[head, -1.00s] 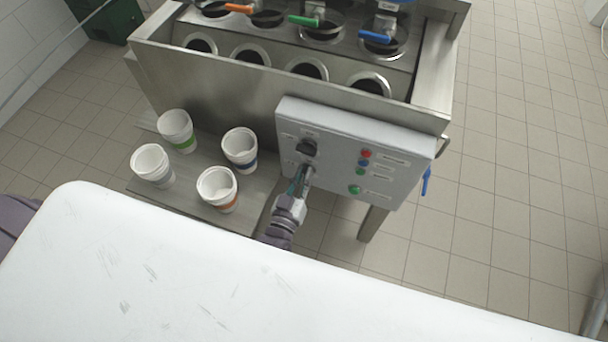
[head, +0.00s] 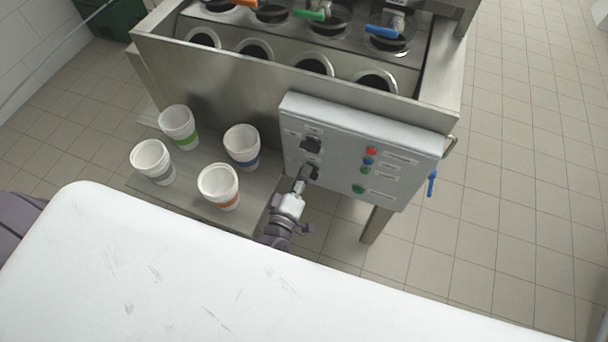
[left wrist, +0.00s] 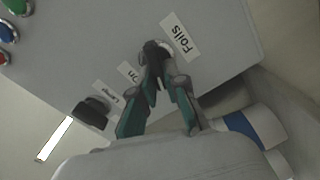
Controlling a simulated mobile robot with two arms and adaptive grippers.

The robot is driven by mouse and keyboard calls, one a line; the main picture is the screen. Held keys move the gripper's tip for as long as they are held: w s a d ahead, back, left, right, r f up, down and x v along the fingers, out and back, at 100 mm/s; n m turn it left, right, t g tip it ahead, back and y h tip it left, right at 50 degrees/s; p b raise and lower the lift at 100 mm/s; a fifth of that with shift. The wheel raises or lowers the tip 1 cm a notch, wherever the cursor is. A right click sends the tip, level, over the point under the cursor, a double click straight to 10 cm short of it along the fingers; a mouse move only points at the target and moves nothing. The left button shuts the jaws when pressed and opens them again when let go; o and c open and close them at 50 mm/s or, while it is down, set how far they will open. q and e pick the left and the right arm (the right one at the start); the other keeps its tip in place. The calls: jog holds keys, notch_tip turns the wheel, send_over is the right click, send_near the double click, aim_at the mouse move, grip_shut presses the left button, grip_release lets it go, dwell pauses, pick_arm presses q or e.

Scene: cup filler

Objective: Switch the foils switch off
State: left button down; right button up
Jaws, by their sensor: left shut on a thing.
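The grey control panel (head: 335,175) on the front of the cup filler has two black rotary switches, one above the other. The lower one, the foils switch (left wrist: 154,48), lies beside the label "Foils" in the left wrist view. My left gripper (left wrist: 160,70) is shut on it, its teal fingers to either side of the knob. In the head view my left gripper (head: 302,182) reaches up to the lower switch (head: 310,172) and partly hides it. Which way the knob points is hard to tell. My right gripper is not in view.
The upper switch (head: 311,145) is close above my gripper; it also shows in the left wrist view (left wrist: 92,112). Red, blue and green buttons (head: 370,160) sit right of the switches. Several paper cups (head: 220,186) stand on a metal shelf (head: 240,218) to the left. A white surface (head: 200,285) fills the foreground.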

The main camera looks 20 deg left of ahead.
pick_arm(q)
jog(key=shift+a+f+n+b, duration=0.15)
jog(key=shift+n+b, duration=0.25)
jog(key=shift+n, duration=0.7)
jog(key=shift+d+f+n+b, duration=0.1)
jog(key=shift+n+b, duration=0.3)
jog(key=shift+n, duration=0.7)
jog(key=c, duration=1.2)
grip_release()
jog(key=s, duration=1.2)
jog(key=shift+a, duration=0.25)
